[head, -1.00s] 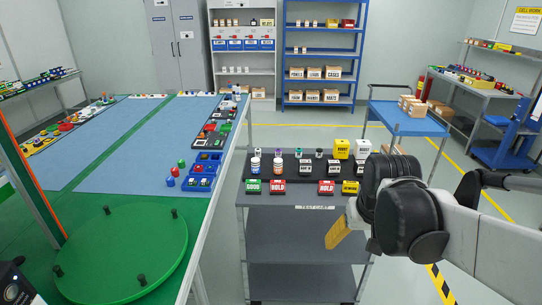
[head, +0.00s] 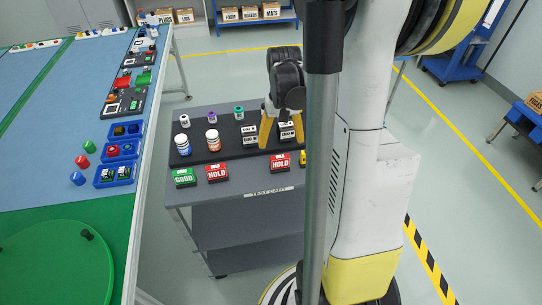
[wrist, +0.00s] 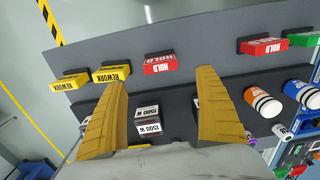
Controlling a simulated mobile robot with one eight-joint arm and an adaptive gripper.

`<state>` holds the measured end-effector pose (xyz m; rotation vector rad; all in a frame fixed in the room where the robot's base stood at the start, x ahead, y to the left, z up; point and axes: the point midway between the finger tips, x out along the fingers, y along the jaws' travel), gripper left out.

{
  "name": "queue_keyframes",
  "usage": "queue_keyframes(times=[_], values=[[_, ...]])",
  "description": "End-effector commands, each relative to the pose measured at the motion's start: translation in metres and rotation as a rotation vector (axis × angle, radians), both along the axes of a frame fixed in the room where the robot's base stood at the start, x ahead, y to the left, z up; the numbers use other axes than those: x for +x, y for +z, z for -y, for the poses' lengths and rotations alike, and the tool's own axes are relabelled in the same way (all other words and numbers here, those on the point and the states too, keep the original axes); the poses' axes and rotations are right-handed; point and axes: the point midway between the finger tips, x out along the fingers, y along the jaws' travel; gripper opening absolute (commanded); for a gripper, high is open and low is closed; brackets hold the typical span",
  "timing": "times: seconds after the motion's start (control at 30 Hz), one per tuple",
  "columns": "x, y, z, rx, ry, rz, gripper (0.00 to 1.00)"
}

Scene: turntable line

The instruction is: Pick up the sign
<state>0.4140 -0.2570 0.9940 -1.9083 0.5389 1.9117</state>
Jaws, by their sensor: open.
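The cart carries several small signs along its front edge. In the head view these are a green GOOD sign (head: 185,178), a red HOLD sign (head: 217,172) and another red HOLD sign (head: 281,160). The wrist view shows that second HOLD sign (wrist: 159,65), the first HOLD sign (wrist: 263,47), the green sign (wrist: 304,39) and two yellow REWORK signs (wrist: 112,73) (wrist: 70,82). My gripper (head: 281,144) is open and empty above the cart. In the wrist view its yellow fingers (wrist: 161,78) point towards the nearer HOLD sign, with that sign just beyond the tips. Contact is not visible.
White-labelled dark blocks (wrist: 148,120) stand close behind the signs, below my fingers. Two bottles (head: 212,140) and several small vials (head: 239,112) share the test cart (head: 240,215). The blue-topped table (head: 70,150) is at the left. My arm hides the cart's right part.

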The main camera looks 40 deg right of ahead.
Motion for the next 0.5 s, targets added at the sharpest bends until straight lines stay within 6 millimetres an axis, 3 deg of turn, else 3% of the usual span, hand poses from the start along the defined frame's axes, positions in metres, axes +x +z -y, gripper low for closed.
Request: queue_keyframes(times=[0.1, 0.37, 0.5], values=[[0.001, -0.024, 0.0, -0.001, 0.0, 0.001, 0.83], [0.0, -0.043, -0.001, -0.001, 0.001, 0.001, 0.83], [0.001, -0.063, -0.001, -0.001, 0.001, 0.001, 0.83]])
